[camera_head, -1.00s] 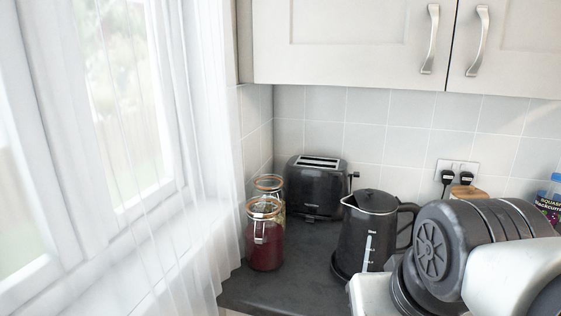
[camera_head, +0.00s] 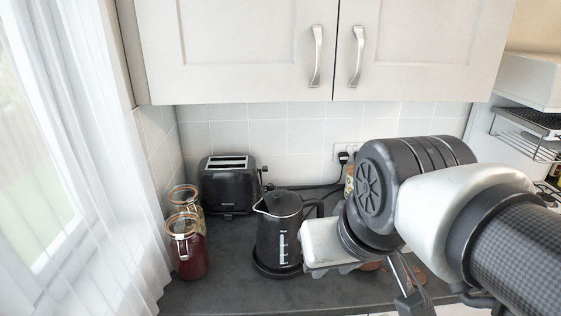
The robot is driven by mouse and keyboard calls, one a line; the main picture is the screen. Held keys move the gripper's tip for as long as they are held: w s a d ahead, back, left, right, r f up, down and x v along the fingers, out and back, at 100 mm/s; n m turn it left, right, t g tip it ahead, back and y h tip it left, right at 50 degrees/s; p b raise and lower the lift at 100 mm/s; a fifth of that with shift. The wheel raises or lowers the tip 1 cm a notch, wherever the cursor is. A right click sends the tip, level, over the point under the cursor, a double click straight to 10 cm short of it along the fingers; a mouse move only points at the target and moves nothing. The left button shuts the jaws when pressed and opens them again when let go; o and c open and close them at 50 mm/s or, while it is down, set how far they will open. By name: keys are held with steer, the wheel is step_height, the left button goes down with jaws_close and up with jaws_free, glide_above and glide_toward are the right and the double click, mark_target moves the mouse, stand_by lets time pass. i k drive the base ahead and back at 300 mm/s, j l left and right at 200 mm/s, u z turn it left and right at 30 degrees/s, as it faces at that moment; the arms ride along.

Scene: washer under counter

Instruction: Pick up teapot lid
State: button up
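I cannot make out a separate teapot lid in this view. A black kettle (camera_head: 279,240) with a level scale on its side stands upright on the dark counter, its own black lid (camera_head: 283,204) on top.
A black toaster (camera_head: 228,186) stands in the back corner. Two clip-top glass jars, the front one dark red (camera_head: 188,250), stand left of the kettle. White cupboards (camera_head: 240,50) hang above. A wire rack (camera_head: 525,130) is at the right. The counter (camera_head: 215,285) in front is clear.

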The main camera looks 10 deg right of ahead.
mark_target(421, 275)
steer(key=z, duration=0.35)
steer(key=k+l+z, duration=0.1)
steer(key=z, duration=0.25)
steer(key=l+z, duration=0.15)
steer(key=z, duration=0.2)
steer(key=j+z, duration=0.1)
steer(key=i+l+u, duration=0.3)
steer(key=l+u, duration=0.35)
steer(key=i+l+u, duration=0.1)
steer(key=l+u, duration=0.2)
steer(key=l, duration=0.25)
